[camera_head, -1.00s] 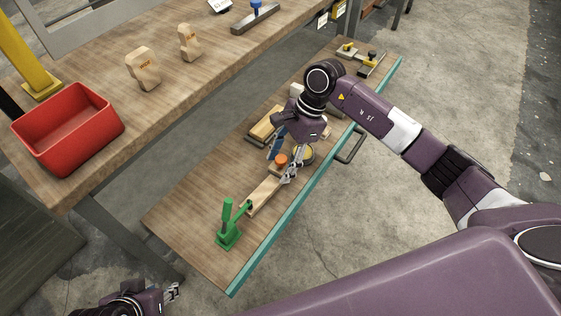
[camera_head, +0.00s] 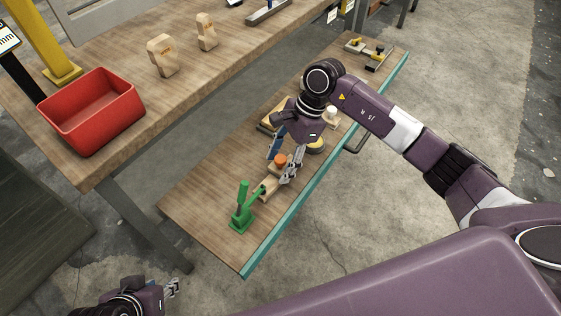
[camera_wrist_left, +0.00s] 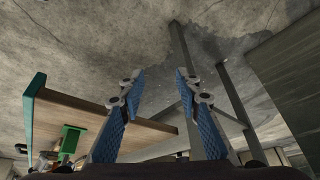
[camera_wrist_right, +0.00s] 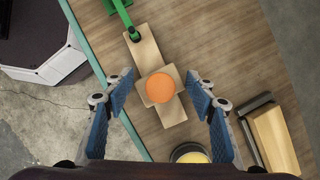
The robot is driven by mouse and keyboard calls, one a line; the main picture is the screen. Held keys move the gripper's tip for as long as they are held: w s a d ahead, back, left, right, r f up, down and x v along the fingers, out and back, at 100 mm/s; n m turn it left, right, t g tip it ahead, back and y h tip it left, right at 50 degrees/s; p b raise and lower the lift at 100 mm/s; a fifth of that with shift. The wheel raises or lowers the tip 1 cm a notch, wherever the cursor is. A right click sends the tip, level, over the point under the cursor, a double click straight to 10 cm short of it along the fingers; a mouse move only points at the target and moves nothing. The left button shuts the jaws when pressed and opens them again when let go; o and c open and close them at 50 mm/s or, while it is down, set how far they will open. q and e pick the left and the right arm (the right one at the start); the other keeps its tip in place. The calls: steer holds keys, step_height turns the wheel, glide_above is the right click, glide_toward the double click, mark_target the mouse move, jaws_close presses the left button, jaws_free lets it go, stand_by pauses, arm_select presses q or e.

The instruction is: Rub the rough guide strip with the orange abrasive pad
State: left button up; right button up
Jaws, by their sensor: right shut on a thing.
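The abrasive pad, a pale wooden block with a round orange top (camera_head: 280,160), lies across the guide strip, a pale wooden bar (camera_head: 268,188). Both show in the right wrist view, the orange top (camera_wrist_right: 160,88) in the middle and the strip (camera_wrist_right: 145,52) running above and below it. A green clamp (camera_head: 242,216) reaches onto the strip's near end. My right gripper (camera_head: 291,170) is shut on the pad, with a finger on either side in the right wrist view (camera_wrist_right: 159,82). The pad's underside is hidden. My left gripper (camera_head: 172,288) is open and empty, low and away from the bench (camera_wrist_left: 158,85).
A teal edge (camera_head: 300,205) borders the lower bench. Wooden blocks and a round yellow-topped tin (camera_wrist_right: 190,154) sit beside the strip. A red bin (camera_head: 92,112) and two wooden shapes (camera_head: 163,55) stand on the upper table. The bench left of the strip is clear.

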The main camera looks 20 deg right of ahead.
mark_target(276, 161)
steer(key=shift+s+a, duration=0.25)
steer(key=shift+a, duration=0.05)
steer(key=shift+s+a+r, duration=0.1)
steer(key=shift+a+r, duration=0.05)
steer(key=shift+r+p, duration=0.35)
steer(key=shift+r, duration=0.5)
steer(key=shift+r+p, duration=0.45)
steer(key=shift+r, duration=0.2)
arm_select(q)
steer(key=s+a+r+g+p, duration=0.1)
steer(key=s+a+g, duration=0.1)
steer(key=s, duration=0.2)
arm_select(e)
step_height(276, 161, up, 2)
steer(key=shift+r, duration=0.35)
steer(key=shift+r+p, duration=0.85)
steer(key=shift+r, duration=0.2)
arm_select(q)
steer(key=x, duration=0.3)
steer(key=s+x, duration=0.1)
steer(key=x, duration=0.1)
steer(key=shift+a+f, duration=0.1)
steer(key=shift+f, duration=0.1)
